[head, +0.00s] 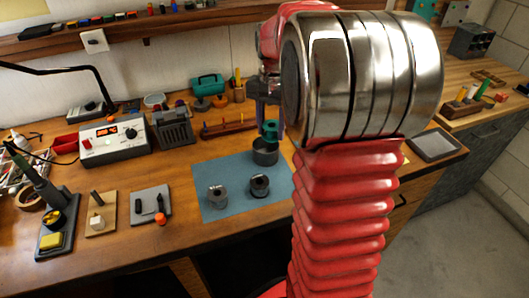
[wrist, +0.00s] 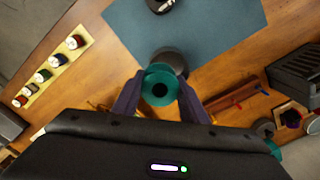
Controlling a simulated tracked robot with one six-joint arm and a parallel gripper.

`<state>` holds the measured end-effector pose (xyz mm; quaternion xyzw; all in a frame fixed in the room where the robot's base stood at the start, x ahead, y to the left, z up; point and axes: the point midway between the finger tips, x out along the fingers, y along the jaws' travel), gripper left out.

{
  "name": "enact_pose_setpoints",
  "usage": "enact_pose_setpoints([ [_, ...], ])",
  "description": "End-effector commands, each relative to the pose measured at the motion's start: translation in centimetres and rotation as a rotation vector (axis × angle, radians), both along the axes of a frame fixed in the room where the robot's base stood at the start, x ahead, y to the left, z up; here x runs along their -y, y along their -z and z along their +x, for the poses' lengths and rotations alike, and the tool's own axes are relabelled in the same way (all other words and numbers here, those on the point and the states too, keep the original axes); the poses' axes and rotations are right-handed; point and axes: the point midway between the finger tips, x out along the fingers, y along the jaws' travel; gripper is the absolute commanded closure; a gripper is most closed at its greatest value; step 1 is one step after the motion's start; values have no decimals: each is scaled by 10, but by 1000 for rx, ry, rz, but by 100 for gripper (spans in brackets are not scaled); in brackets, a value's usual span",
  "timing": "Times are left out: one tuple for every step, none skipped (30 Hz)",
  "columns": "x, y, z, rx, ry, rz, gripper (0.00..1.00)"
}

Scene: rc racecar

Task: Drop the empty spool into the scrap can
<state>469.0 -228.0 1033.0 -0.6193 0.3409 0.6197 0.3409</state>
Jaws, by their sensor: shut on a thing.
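The empty spool is teal-green (head: 270,131), and my gripper (head: 268,118) holds it over the back of the blue mat. In the wrist view the spool (wrist: 159,77) sits between the two dark fingers of my gripper (wrist: 160,95), its dark centre hole facing the camera. A grey open can (head: 265,154), which looks like the scrap can, stands on the mat just below the spool. In the wrist view the can (wrist: 174,57) is partly hidden behind the spool, showing above and right of it. The exact height gap cannot be told.
The blue mat (head: 232,208) also bears two small dark round items (head: 217,197) (head: 259,186). A soldering station (head: 115,135) is at left. My red arm hides the bench to the right.

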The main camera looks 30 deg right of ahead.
Motion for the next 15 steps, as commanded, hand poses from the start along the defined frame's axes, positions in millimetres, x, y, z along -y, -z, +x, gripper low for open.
enact_pose_setpoints([
  [0,0,0,0,0,0,59],
  [0,0,0,0,0,0,56],
  [0,0,0,0,0,0,54],
  [0,0,0,0,0,0,52],
  [0,0,0,0,0,0,49],
  [0,0,0,0,1,0,47],
  [0,0,0,0,1,0,45],
  [0,0,0,0,1,0,42],
  [0,0,0,0,1,0,40],
  [0,0,0,0,1,0,39],
  [0,0,0,0,1,0,39],
  [0,0,0,0,1,0,39],
  [0,0,0,0,1,0,39],
  [0,0,0,0,1,0,39],
  [0,0,0,0,1,0,39],
])
